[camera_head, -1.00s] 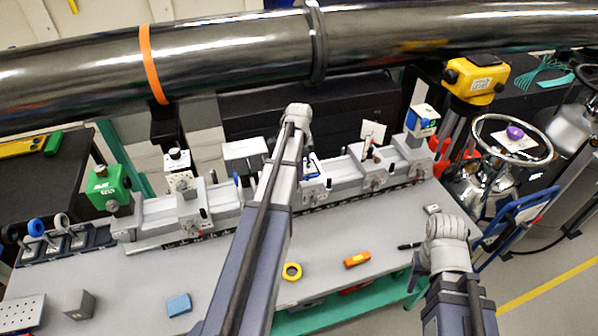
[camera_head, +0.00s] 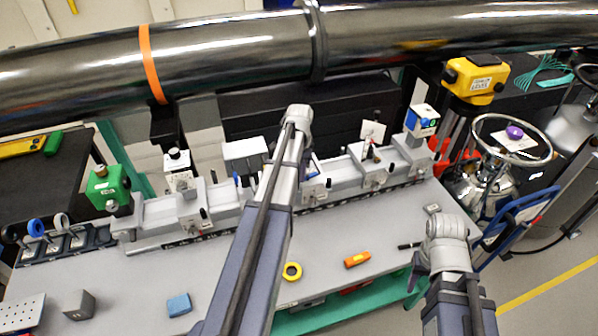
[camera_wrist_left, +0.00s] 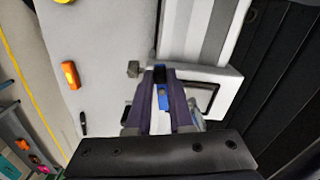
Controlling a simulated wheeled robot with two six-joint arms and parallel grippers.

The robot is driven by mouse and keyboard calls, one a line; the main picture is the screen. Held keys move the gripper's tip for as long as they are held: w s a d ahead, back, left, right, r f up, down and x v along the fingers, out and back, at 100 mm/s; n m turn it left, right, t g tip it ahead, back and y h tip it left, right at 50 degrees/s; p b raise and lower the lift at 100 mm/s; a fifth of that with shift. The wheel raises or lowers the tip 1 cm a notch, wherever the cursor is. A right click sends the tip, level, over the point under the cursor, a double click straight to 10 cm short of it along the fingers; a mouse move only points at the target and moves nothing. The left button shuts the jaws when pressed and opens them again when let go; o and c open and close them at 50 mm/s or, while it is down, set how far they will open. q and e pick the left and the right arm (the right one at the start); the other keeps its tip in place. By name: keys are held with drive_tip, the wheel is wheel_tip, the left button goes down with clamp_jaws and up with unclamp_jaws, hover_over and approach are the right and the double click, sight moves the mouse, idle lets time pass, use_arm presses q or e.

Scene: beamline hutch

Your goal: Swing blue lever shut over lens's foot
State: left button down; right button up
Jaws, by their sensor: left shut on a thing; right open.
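My left gripper (camera_wrist_left: 160,84) is shut on the blue lever (camera_wrist_left: 163,98), which shows between its dark fingers in the left wrist view. A pale block with a dark-edged panel (camera_wrist_left: 206,97) sits just right of the fingers; I cannot tell whether it is the lens's carrier. My right gripper (camera_head: 417,274) is open and empty over the table's right front edge.
A long grey rail (camera_head: 225,208) with several carriers crosses the table. A yellow ring (camera_head: 292,271), an orange block (camera_head: 357,259), a blue block (camera_head: 179,304) and a dark pen (camera_head: 410,245) lie in front. A large steel pipe (camera_head: 230,55) runs above the back.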

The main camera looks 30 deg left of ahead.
use_arm(q)
drive_tip(key=n, duration=0.2)
drive_tip(key=d+n, duration=0.1)
drive_tip(key=n, duration=0.1)
drive_tip(key=shift+s+d+n, duration=0.15)
drive_tip(key=shift+s+n, duration=0.05)
drive_tip(key=shift+n, duration=0.1)
drive_tip(key=n, duration=0.2)
drive_tip(key=d+n, duration=0.1)
drive_tip(key=shift+n, duration=0.4)
drive_tip(key=shift+w+d+n, duration=0.15)
drive_tip(key=shift+d+n, duration=0.1)
drive_tip(key=shift+n, duration=0.9)
drive_tip(key=shift+w+d+n, duration=0.2)
drive_tip(key=shift+d+n, duration=0.1)
drive_tip(key=shift+n, duration=0.9)
drive_tip(key=shift+w+d+n, duration=0.15)
drive_tip(key=shift+d+n, duration=0.1)
drive_tip(key=shift+n, duration=1.2)
drive_tip(key=c, duration=0.8)
unclamp_jaws()
drive_tip(key=shift+r, duration=0.15)
